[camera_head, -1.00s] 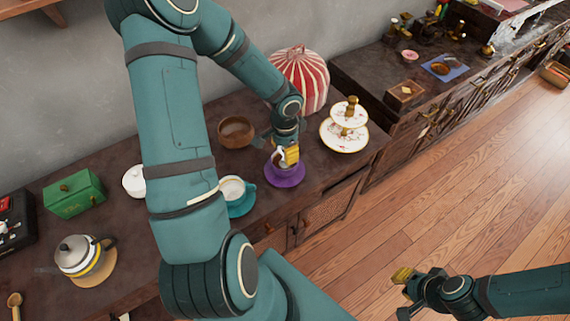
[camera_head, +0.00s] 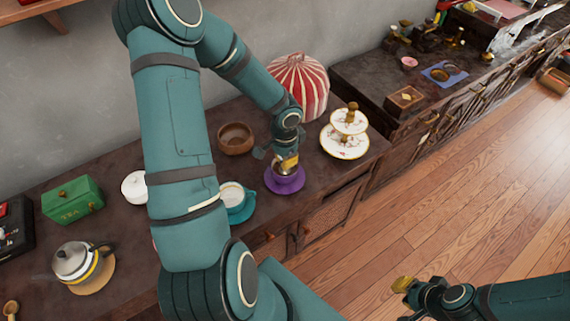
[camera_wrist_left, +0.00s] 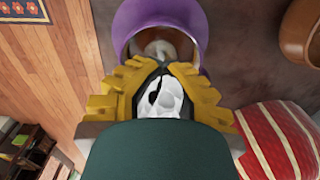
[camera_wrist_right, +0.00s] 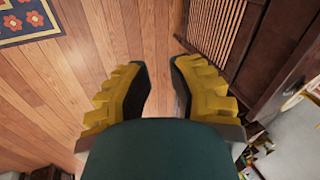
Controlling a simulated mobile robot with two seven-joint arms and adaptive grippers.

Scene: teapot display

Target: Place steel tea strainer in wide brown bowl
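The wide brown bowl (camera_head: 235,138) stands on the dark counter, left of my left gripper, and looks empty. It also shows at the upper right of the left wrist view (camera_wrist_left: 300,35). My left gripper (camera_head: 287,166) is low over a purple cup and saucer (camera_head: 285,185). In the left wrist view its fingers (camera_wrist_left: 166,72) are closed in around a shiny silver-white piece (camera_wrist_left: 172,98), which looks like the steel tea strainer. The strainer's lower part is hidden. The purple cup's opening (camera_wrist_left: 160,50) lies just beyond the fingertips. My right gripper (camera_wrist_right: 163,75) is open and empty over the floor.
A teal cup and saucer (camera_head: 235,205) stands left of the purple one. A red-striped cover (camera_head: 303,85) is behind, and a tiered plate stand (camera_head: 345,140) is close on the right. A teapot (camera_head: 80,262) and green tea box (camera_head: 72,200) are at left.

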